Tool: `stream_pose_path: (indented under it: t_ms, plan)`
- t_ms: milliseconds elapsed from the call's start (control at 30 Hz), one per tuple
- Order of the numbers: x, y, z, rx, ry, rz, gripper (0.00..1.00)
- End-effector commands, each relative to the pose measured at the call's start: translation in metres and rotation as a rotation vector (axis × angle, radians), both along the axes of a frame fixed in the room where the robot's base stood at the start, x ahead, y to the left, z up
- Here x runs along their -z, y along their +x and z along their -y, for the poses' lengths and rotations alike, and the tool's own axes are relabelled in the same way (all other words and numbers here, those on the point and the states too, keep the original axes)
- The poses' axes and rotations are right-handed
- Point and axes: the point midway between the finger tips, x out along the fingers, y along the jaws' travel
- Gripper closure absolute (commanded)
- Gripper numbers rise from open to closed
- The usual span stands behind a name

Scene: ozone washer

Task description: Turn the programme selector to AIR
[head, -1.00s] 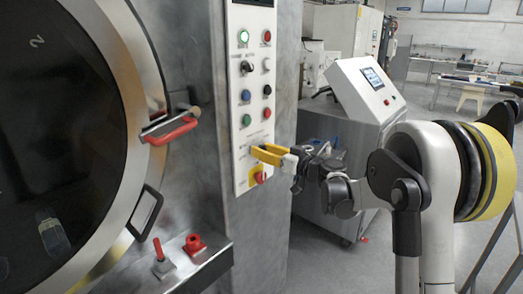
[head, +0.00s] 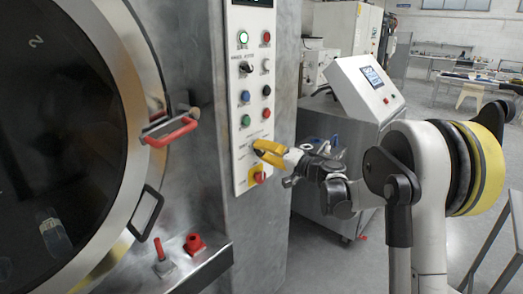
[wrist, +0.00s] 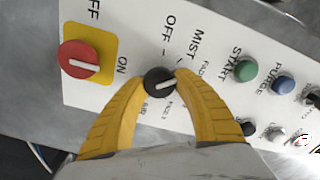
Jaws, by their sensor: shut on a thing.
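The programme selector (wrist: 157,84), a round black knob with a white pointer line, is on the white panel in the wrist view. My gripper (wrist: 160,76) has its yellow fingers on both sides of the knob, shut on it. The white line lies nearly across the picture, tilted slightly up to the right. OFF and MIST are readable above the knob; smaller labels beside and below it are partly covered by the fingers, and I cannot tell which mark the line points to. In the head view, my gripper (head: 257,149) reaches the panel from the right and hides the knob.
A red ON/OFF switch on a yellow plate (wrist: 81,58) is close to the left finger. A green START button (wrist: 245,71) and a blue PURGE button (wrist: 283,85) are to the right. The round door (head: 70,130) with its red handle (head: 172,132) is left of the panel (head: 252,100).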

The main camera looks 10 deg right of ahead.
Motion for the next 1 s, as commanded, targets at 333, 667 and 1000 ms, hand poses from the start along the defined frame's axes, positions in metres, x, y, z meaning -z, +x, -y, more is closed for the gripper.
stream_pose_path:
  t_ms: [333, 667, 1000]
  plan:
    - [0.0019, 0.0, 0.0004, 0.0, 0.263, -0.193, 0.96]
    - [0.0032, 0.0001, 0.0004, 0.0, 0.516, -0.377, 0.96]
    - [0.0046, -0.0002, 0.0001, 0.001, 0.778, -0.566, 0.96]
